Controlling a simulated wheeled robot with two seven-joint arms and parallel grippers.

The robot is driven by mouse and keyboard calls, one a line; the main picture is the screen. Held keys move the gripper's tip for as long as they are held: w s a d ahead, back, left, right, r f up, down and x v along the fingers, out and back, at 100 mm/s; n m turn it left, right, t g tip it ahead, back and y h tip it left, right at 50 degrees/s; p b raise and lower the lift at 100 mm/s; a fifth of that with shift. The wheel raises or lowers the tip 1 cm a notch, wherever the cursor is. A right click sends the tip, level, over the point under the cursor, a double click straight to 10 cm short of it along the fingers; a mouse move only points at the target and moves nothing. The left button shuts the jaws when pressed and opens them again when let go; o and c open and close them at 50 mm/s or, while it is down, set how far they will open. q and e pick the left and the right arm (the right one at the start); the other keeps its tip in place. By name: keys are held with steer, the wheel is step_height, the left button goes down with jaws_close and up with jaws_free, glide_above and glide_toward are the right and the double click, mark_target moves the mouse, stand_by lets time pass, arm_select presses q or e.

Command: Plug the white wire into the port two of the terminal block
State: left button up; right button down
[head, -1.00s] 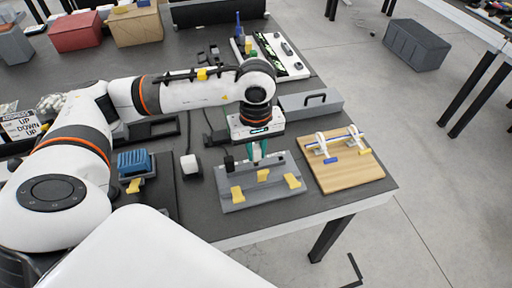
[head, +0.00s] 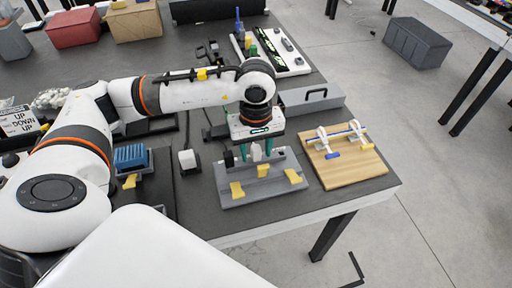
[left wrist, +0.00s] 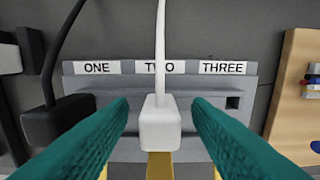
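The grey terminal block (head: 262,187) lies near the table's front edge; its ports are labelled ONE, TWO and THREE in the left wrist view (left wrist: 97,68). The white wire's plug (left wrist: 160,122) stands at port two, below the TWO label, with its wire running up; how deep it sits is hidden. A black plug (left wrist: 52,122) is at port one. Port three (left wrist: 232,102) is an empty square hole. My left gripper (head: 256,153) is open, its green fingers apart on either side of the white plug, with gaps visible (left wrist: 160,135). My right gripper is out of view.
A wooden board (head: 345,165) with white clips and a blue rod lies right of the block. A grey box with a handle (head: 311,99) lies behind. A white block with a cord (head: 188,160) and a blue ribbed piece (head: 130,157) are at left.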

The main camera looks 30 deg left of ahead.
mark_target(256, 147)
arm_select(q)
steer(key=shift+r, duration=0.1)
step_height(256, 147, up, 12)
stand_by(0.6)
stand_by(0.4)
